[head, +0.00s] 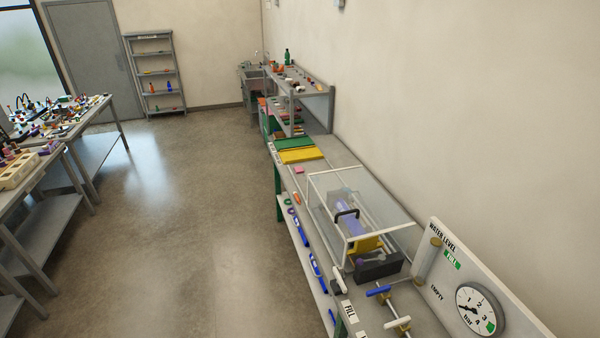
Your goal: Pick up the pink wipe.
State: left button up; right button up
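A small pink piece (299,170), which looks like the pink wipe, lies flat on the grey bench along the right wall. It is near the bench's front edge, just this side of a yellow mat (300,155) and left of a clear-walled box (330,190). It is too small to make out folds or texture. Neither of my grippers shows in the head view.
The clear box with a black handle (346,213) covers a purple cylinder. A gauge panel (450,250) and valve handles (378,291) stand nearer. A raised shelf (315,92) is beyond the mats. Cluttered tables (75,130) stand left; the floor between is clear.

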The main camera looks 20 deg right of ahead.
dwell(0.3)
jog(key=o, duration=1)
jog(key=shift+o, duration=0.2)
